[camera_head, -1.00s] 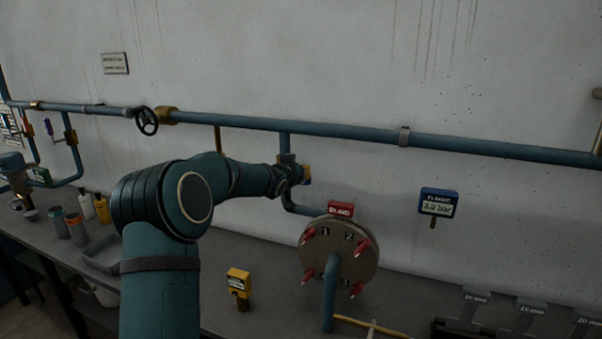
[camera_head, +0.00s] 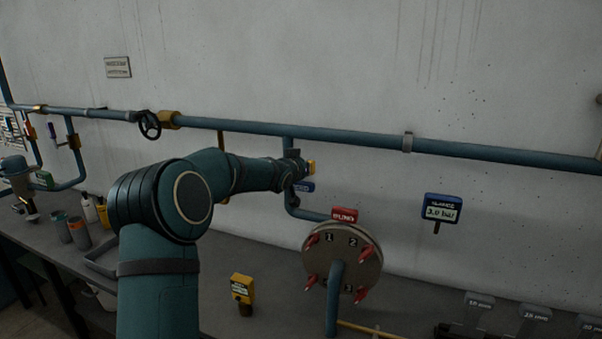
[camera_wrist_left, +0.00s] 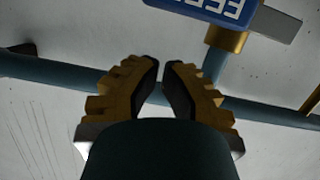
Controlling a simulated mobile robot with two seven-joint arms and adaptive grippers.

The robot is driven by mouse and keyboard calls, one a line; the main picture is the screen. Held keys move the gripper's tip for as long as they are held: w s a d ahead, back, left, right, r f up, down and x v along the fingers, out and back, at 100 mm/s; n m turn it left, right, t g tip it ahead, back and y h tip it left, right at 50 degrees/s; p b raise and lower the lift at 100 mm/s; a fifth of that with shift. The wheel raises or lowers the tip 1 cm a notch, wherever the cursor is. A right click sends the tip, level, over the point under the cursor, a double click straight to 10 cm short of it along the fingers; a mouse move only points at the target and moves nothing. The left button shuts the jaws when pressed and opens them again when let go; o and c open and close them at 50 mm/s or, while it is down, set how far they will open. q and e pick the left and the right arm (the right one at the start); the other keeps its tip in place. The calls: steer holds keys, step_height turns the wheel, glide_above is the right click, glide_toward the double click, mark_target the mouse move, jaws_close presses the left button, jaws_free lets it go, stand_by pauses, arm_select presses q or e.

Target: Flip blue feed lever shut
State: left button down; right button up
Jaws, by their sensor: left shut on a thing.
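The blue feed lever, with large white letters, shows at the top of the left wrist view (camera_wrist_left: 200,8), partly cut off. A brass fitting (camera_wrist_left: 228,38) on the teal branch pipe is beside it. In the head view a blue piece (camera_head: 303,187) shows just below my left gripper (camera_head: 310,167), beside the branch pipe. The left wrist view shows my left gripper (camera_wrist_left: 162,75) with its fingers drawn nearly together below the blue piece. What they hold cannot be made out. My right gripper is not in view.
A teal pipe (camera_head: 355,138) runs along the wall with a black handwheel (camera_head: 149,125). A round flange plate (camera_head: 342,262) with red clamps is right of my arm. A blue gauge (camera_head: 441,209) reads about 3.0 bar. A yellow device (camera_head: 241,290) stands on the bench.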

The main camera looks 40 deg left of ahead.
arm_select(q)
steer(key=b+v, duration=0.1)
steer(key=v, duration=0.9)
steer(key=shift+r+b, duration=0.15)
steer(key=shift+b, duration=0.15)
